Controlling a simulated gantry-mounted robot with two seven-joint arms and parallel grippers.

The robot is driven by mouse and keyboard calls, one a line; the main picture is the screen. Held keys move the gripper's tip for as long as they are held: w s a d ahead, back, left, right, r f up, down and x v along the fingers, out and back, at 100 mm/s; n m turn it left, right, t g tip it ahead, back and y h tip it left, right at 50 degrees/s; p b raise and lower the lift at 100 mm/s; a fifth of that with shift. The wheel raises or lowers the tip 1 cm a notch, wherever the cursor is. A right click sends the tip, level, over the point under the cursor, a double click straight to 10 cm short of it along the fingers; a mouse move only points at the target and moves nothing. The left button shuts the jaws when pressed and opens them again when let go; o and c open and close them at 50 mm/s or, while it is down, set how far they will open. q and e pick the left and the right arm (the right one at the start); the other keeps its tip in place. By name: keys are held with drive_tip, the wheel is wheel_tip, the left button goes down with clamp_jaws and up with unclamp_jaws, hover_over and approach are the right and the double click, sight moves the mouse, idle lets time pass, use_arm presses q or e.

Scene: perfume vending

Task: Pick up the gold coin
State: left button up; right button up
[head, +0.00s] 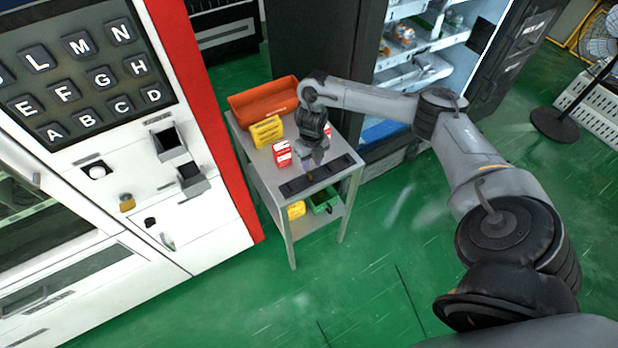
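My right gripper (311,168) points down over the front part of a small grey table (262,160). Its fingertips are at a black slotted tray (335,170) lying along the table's front edge. A tiny gold-brown spot shows at the fingertips, too small to tell whether it is the gold coin. I cannot make out the coin for sure, nor whether the fingers are open or shut. My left gripper is not in view.
An orange bin (262,103), a yellow box (266,131) and a red-and-white box (282,154) stand on the table near the gripper. A green crate (323,200) sits on the lower shelf. The vending machine (215,205) with its letter keys is at left. An open fridge (425,70) is behind.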

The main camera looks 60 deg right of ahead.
sight(309, 176)
drive_tip(key=shift+w+a+f+b, duration=0.15)
drive_tip(key=shift+f+b, duration=0.2)
drive_tip(key=shift+f, duration=0.95)
drive_tip(key=shift+w+a+f+b, duration=0.15)
drive_tip(key=shift+f+b, duration=0.2)
drive_tip(key=shift+f, duration=0.95)
drive_tip(key=shift+c, duration=0.4)
clamp_jaws()
